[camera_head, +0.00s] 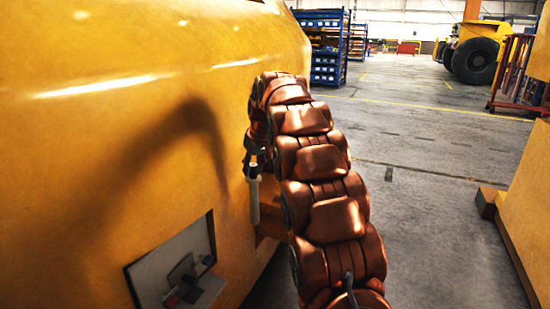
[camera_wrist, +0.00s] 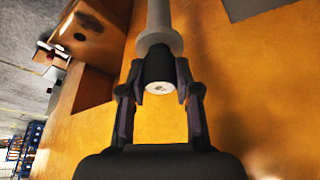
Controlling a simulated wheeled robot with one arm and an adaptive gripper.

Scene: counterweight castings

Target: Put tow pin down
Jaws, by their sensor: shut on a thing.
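The tow pin (camera_head: 254,200) is a pale grey rod with a dark top end. My gripper (camera_head: 254,158) is shut on that top end, and the pin hangs upright below it, beside the yellow casting (camera_head: 110,130). In the wrist view, my gripper (camera_wrist: 160,88) has a finger on either side of the pin's black end. The pin's grey collar and shaft (camera_wrist: 159,40) reach away towards the top edge. The pin's far tip is out of the wrist view. In the head view I cannot tell whether the lower end touches anything.
An orange-brown block (camera_head: 270,222) lies behind the pin; a similar block with a dark hole (camera_wrist: 95,30) shows in the wrist view. A grey recess (camera_head: 180,265) holds small dark and red parts. Blue shelving (camera_head: 325,45) stands behind. Grey floor (camera_head: 430,190) is open at right.

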